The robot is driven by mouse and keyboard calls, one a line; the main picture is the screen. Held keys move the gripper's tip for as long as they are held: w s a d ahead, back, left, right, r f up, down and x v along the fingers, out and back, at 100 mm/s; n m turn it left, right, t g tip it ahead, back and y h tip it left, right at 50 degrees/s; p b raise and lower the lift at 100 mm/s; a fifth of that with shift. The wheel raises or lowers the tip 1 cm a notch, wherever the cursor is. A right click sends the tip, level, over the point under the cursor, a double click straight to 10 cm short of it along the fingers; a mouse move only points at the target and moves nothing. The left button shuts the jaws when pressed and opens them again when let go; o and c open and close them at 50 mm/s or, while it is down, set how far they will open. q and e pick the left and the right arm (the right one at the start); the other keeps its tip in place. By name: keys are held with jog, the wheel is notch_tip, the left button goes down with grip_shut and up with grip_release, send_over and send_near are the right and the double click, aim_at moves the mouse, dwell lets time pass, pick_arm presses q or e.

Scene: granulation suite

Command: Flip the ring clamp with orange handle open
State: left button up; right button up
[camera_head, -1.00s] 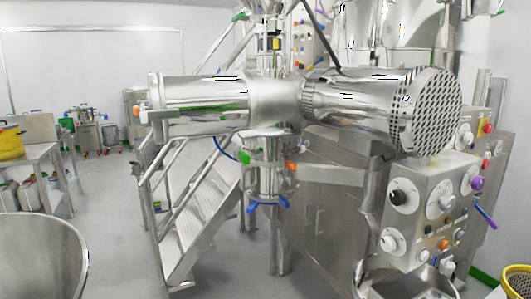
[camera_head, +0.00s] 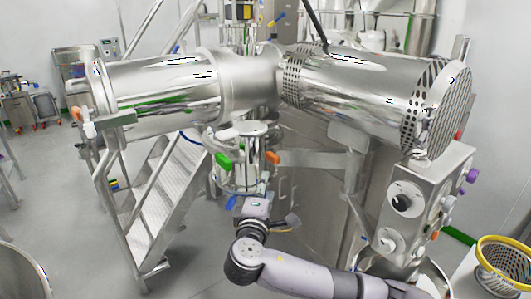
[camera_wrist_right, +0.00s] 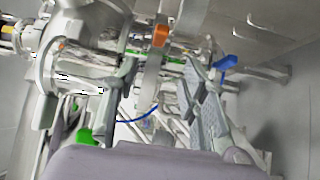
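The orange handle (camera_head: 273,158) of the ring clamp sticks out to the right of the upright steel pipe under the horizontal cylinder in the head view. In the right wrist view the orange handle (camera_wrist_right: 160,36) is at the upper middle, beside a steel ring. My right gripper (camera_head: 263,188) is just below the handle in the head view, and its fingers overlap the pipe. In the right wrist view its two grey fingers (camera_wrist_right: 160,75) are spread apart, with the handle beyond their tips. I see no contact with the handle. My left gripper is not in view.
A green handle (camera_head: 223,161) sits left of the pipe and a blue handle (camera_head: 231,202) lower down. Steel stairs (camera_head: 175,190) stand to the left. A control box (camera_head: 420,205) with knobs is at the right, by a yellow-rimmed basket (camera_head: 505,250).

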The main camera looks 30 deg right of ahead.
aim_at(272, 160)
jog(key=p+x, duration=0.4)
jog(key=x, duration=1)
jog(key=shift+w+d+r+p, duration=0.1)
jog(key=shift+d+p, duration=0.05)
jog(key=shift+p, duration=0.2)
jog(key=shift+x, duration=0.75)
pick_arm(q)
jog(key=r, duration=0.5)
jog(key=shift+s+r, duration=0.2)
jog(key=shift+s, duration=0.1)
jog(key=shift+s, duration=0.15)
pick_arm(e)
jog(key=shift+c, duration=0.5)
grip_shut()
